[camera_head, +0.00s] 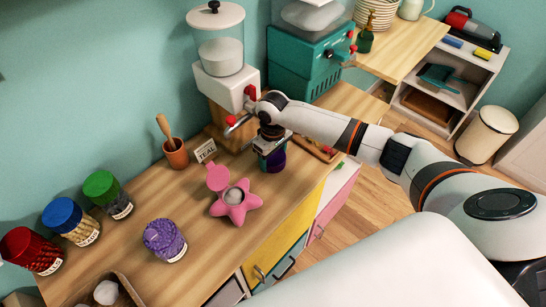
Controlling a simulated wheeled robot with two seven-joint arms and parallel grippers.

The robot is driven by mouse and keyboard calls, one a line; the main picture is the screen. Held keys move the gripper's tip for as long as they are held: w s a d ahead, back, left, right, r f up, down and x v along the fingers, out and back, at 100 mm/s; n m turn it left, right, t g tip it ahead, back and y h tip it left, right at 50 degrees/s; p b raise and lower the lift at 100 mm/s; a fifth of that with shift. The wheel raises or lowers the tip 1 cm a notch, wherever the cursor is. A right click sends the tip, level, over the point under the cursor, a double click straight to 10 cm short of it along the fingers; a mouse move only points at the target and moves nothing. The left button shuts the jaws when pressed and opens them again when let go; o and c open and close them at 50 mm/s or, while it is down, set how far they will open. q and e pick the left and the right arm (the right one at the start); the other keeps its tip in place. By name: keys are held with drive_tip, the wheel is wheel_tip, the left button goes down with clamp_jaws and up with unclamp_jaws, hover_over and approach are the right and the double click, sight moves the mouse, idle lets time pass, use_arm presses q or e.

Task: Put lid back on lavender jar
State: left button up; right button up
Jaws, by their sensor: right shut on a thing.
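The lavender jar (165,241) stands on the wooden counter at lower centre-left, full of purple contents, with a pale label on its side. No lid shows on its top. My right gripper (271,144) is above the counter to the right of the jar, well apart from it, pointing down. It is shut on a small purple piece (276,160), which looks like the lid; the fingers partly hide it. My left gripper is not in view.
A pink star-shaped container (236,202) lies between jar and gripper. Jars with green (99,183), blue (62,213) and red (22,243) lids stand left. A mortar (175,154), a TEAL card (205,151) and a white dispenser (222,60) are behind. The counter around the jar is clear.

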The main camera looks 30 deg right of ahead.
sight(273, 156)
wheel_tip(273, 156, up, 18)
drive_tip(key=b, duration=0.1)
idle(0.6)
drive_tip(key=s+a+f+m, duration=0.1)
drive_tip(key=s+a+m, duration=0.1)
drive_tip(key=s, duration=0.5)
drive_tip(key=s+a+f+m, duration=0.1)
drive_tip(key=s+a, duration=0.3)
drive_tip(key=s, duration=0.4)
drive_tip(key=shift+a+m, duration=0.35)
drive_tip(key=shift+m, duration=0.05)
drive_tip(key=shift+f, duration=0.1)
